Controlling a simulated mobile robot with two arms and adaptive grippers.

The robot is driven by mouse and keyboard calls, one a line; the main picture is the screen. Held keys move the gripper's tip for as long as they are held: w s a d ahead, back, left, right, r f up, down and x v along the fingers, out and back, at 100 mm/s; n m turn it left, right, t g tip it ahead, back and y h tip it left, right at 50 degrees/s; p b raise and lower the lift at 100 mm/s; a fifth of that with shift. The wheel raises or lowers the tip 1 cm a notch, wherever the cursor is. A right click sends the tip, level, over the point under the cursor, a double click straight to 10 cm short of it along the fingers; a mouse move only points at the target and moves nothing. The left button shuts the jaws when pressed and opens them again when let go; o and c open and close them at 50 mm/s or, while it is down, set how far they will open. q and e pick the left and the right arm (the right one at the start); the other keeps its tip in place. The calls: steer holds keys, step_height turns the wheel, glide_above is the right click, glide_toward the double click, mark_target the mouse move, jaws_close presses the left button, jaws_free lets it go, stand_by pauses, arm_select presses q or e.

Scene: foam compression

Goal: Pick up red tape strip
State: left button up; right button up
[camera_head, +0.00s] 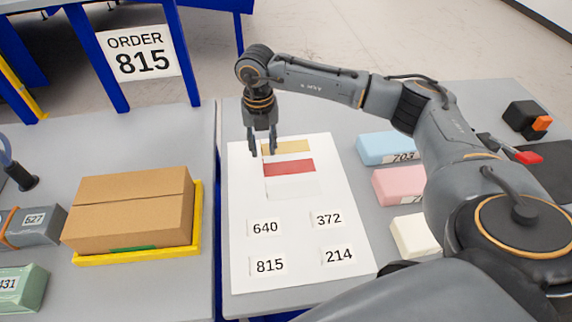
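The red tape strip (289,167) lies flat on a white sheet (345,185) on the grey table, just below a yellow tape strip (292,147). My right gripper (263,151) points down over the sheet's upper left, at the left end of the yellow strip and above the red strip in the picture. Its two fingers are apart with nothing seen between them. Its height over the sheet is hard to tell. My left gripper is not in view.
Number labels (267,265) are on the lower sheet. Blue (378,148), pink (393,187) and cream (412,236) blocks stand right of it. A cardboard box (130,208) sits in a yellow tray (197,215) on the left table. An order 815 sign (140,52) hangs behind.

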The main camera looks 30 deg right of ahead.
mark_target(289, 164)
steer(key=shift+a+f+p, duration=0.1)
steer(key=shift+f+p, duration=0.2)
steer(key=shift+f, duration=0.05)
step_height(289, 164, down, 4)
steer(key=shift+a+r+p, duration=0.1)
steer(key=shift+r+p, duration=0.1)
steer(key=shift+p, duration=0.6)
steer(key=shift+f, duration=0.5)
jaws_close()
